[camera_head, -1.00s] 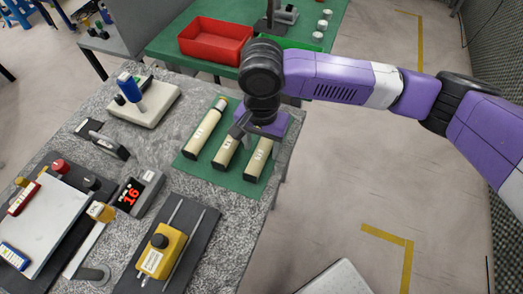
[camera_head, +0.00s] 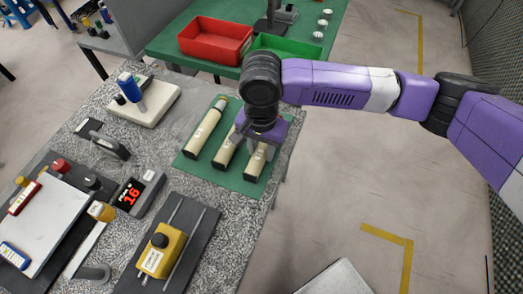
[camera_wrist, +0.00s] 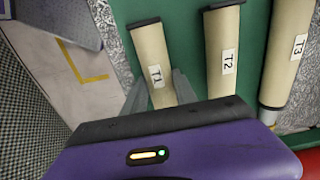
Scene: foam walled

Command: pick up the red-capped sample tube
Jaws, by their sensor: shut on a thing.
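Three cream sample tubes lie side by side on a green mat (camera_head: 190,163). They are labelled T1 (camera_wrist: 150,48), T2 (camera_wrist: 222,48) and T3 (camera_wrist: 290,52) in the wrist view. T1 is the right tube in the head view (camera_head: 254,168), nearest the table edge. My gripper (camera_wrist: 160,92) is shut on T1, one finger on each side of its body, and the tube still lies at mat level. The far ends of T1 and T2 are hidden behind my gripper, so their cap colours do not show. No red cap is visible on any tube.
A red bin (camera_head: 215,42) and a green bin (camera_head: 287,50) stand on a green table behind. A yellow block (camera_head: 163,255) sits on a dark rail plate nearer. Open floor lies to the right.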

